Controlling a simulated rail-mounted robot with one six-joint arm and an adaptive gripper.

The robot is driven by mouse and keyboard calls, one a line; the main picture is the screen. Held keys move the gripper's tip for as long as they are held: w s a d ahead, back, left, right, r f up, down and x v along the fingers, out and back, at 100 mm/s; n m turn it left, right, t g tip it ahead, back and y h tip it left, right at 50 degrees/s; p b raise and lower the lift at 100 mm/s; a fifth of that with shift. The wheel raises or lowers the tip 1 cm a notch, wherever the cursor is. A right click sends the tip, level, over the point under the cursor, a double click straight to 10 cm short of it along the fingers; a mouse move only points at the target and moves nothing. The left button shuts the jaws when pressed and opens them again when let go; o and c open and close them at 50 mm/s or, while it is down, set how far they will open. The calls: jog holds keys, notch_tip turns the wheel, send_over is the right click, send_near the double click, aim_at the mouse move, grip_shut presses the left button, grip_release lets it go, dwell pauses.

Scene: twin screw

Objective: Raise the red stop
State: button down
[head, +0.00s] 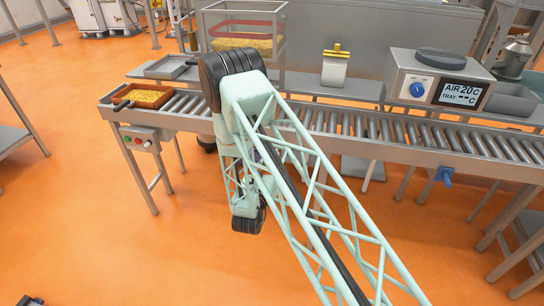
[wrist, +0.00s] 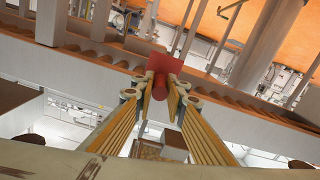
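The red stop (wrist: 160,85) shows in the wrist view as a flat red plate with a short round red part on its near side. My gripper (wrist: 160,98) has a fingertip on each side of the round part. The red part fills the gap between the tips, and the gripper looks shut on it. The stop is beside a metal rail of the conveyor. In the head view my arm hides the gripper, and I cannot see the stop there.
The roller conveyor (head: 390,138) runs across the head view. A brown tray of yellow pieces (head: 147,97) sits at its left end. A button box (head: 140,139) hangs below. A temperature unit (head: 437,80) stands behind the conveyor.

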jog(key=shift+r+p, duration=0.5)
jog(key=shift+r, duration=1.7)
jog(key=c, duration=2.6)
grip_release()
jog(key=shift+r, duration=0.15)
jog(key=shift+c, duration=0.2)
jog(key=shift+o, duration=0.2)
jog(key=shift+s, duration=0.1)
jog(key=shift+s+a+f, duration=0.1)
jog(key=shift+s+f, duration=0.1)
jog(key=shift+s, duration=0.2)
jog(key=s+a, duration=0.2)
jog(key=s, duration=0.9)
jog(key=shift+r, duration=0.1)
